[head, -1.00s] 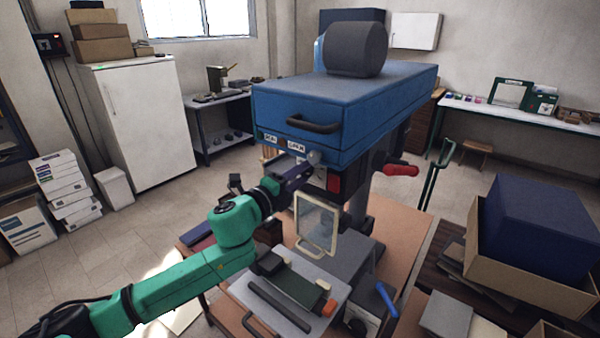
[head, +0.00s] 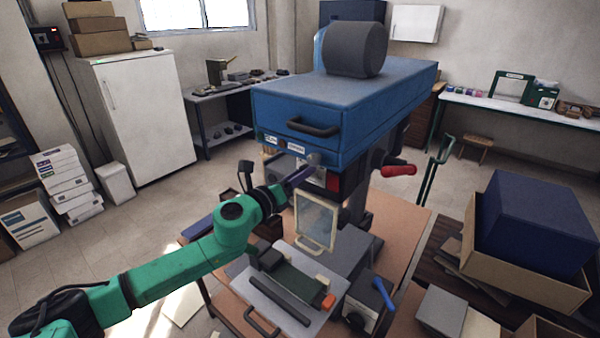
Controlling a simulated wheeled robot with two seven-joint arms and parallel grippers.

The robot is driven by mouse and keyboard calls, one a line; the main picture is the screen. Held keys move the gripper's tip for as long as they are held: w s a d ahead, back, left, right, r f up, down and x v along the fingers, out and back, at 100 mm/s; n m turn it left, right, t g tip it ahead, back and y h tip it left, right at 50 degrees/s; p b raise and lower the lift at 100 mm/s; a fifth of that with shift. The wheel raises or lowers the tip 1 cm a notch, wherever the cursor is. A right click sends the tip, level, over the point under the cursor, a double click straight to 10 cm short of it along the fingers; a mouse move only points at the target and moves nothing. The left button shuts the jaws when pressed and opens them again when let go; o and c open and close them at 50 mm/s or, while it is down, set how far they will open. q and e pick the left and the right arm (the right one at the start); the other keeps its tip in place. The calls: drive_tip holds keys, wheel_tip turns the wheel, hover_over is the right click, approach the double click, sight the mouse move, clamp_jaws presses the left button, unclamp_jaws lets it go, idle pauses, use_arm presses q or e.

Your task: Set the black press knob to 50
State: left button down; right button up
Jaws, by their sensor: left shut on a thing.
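The blue press (head: 345,110) stands on a brown bench with its handled front facing me. My left gripper (head: 308,170) is at the lower front of the press head, just below a small grey round part (head: 315,158). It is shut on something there. The fingers hide most of it, and it fits the black press knob, but its shape, setting and scale cannot be read. My green left arm reaches in from the lower left. My right gripper is not in view.
A framed clear guard (head: 316,222) hangs close below the gripper. A red handle (head: 398,171) sticks out at the right. An open carton with a blue block stands farther right.

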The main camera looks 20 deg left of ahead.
use_arm(q)
drive_tip(key=shift+a+r+m, duration=0.1)
drive_tip(key=shift+r+m, duration=0.25)
drive_tip(key=shift+m, duration=0.15)
drive_tip(key=c, duration=0.5)
unclamp_jaws()
drive_tip(key=shift+o, duration=0.3)
drive_tip(key=shift+w+f, duration=0.2)
drive_tip(key=shift+f, duration=0.1)
